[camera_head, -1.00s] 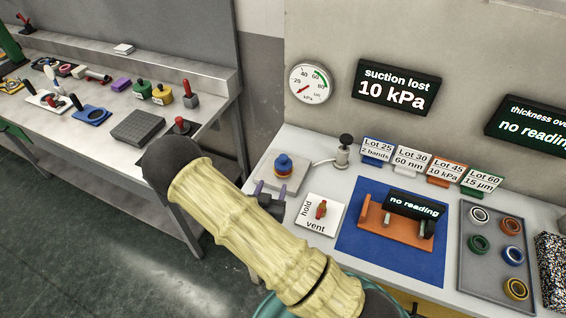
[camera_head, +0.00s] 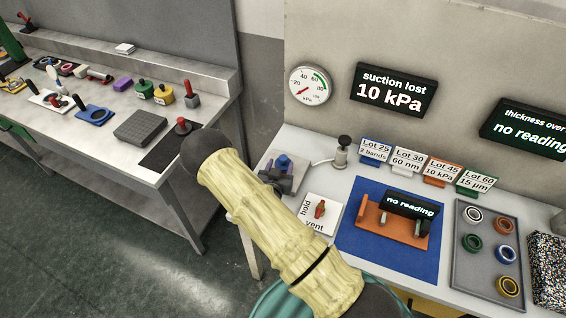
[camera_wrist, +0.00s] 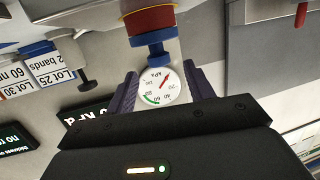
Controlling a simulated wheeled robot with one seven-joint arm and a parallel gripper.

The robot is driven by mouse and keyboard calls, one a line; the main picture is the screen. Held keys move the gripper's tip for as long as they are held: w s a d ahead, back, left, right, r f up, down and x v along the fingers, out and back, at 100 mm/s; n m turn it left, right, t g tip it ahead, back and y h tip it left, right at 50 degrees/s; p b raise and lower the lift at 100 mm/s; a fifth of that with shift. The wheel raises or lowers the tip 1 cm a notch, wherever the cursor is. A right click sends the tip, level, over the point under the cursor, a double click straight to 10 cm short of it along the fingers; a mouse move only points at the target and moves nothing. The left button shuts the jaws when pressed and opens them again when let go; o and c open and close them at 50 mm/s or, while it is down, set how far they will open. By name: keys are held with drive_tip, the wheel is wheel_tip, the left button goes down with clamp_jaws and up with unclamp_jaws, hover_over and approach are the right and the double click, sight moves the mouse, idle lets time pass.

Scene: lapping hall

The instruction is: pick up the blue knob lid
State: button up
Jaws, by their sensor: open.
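The blue knob lid (camera_head: 284,161) sits on a small stack on the pale plate at the left of the right-hand bench. My gripper (camera_head: 277,176) is just in front of it and hides its lower part. In the wrist view, which is upside down, the blue lid (camera_wrist: 150,40) with its knob sits against a red band. My gripper's purple fingers (camera_wrist: 161,76) are apart and empty. The knob lies just beyond the fingertips, roughly between them, and no contact shows.
The hold/vent plate (camera_head: 318,213) with a red lever is right of my gripper. A black-knobbed post (camera_head: 342,152) stands behind. Sign cards, a blue mat (camera_head: 350,240) with an orange stand, and a ring tray (camera_head: 458,270) fill the bench to the right.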

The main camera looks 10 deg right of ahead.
sight(283, 157)
drive_tip(key=shift+w+d+p, duration=0.15)
drive_tip(key=shift+w+p, duration=0.15)
drive_tip(key=shift+p+x, duration=0.95)
drive_tip(key=shift+x, duration=1.3)
clamp_jaws()
wheel_tip(283, 157, up, 10)
drive_tip(key=b, duration=0.2)
drive_tip(key=shift+b, duration=0.3)
